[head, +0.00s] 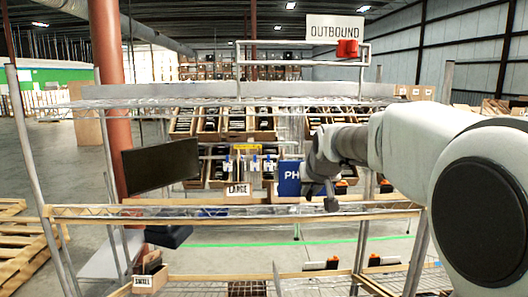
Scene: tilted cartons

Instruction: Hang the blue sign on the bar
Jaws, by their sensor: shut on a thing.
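The blue sign (288,178) with white letters, of which "PH" shows, is in the middle of the head view. My gripper (312,186) is at its right edge and shut on it. My gripper and wrist hide the sign's right part. The sign looks upright and hangs in front of the shelves. A pale raised bar (270,42) on two posts runs above the rack's top. A white "OUTBOUND" sign (335,22) and a red object (347,49) are at its right part. My gripper and the sign are well below this bar.
Tilted cartons (237,122) fill the rack's middle levels. A dark monitor (161,166) stands at the left. A shelf edge (150,211) crosses just below the sign. Cartons labelled "LARGE" (238,189) and "SMALL" (142,282) are in view. The raised bar's left stretch is clear.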

